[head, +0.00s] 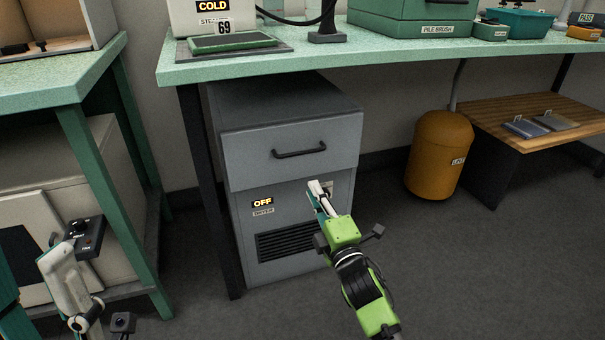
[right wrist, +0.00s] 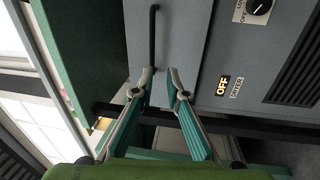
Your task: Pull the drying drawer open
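The grey dryer cabinet (head: 295,205) stands under the bench. Its drying drawer (head: 245,160) is the top front panel and looks shut, flush with the body. A black bar handle (head: 299,150) crosses the drawer front. My right gripper (head: 318,187) is below the handle in the head view. In the right wrist view my right gripper (right wrist: 161,72) has its fingertips apart with nothing between them, and the handle (right wrist: 153,40) lies beyond the tips, apart from them. Part of my left gripper (head: 66,285) shows at the lower left; its fingertips cannot be made out.
An OFF sign (head: 262,203) and a vent (head: 290,242) are on the cabinet's lower front. The green bench top (head: 330,57) overhangs the cabinet. An orange bin (head: 437,155) and a low wooden table (head: 500,110) stand to the right. The floor (head: 470,265) at right is clear.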

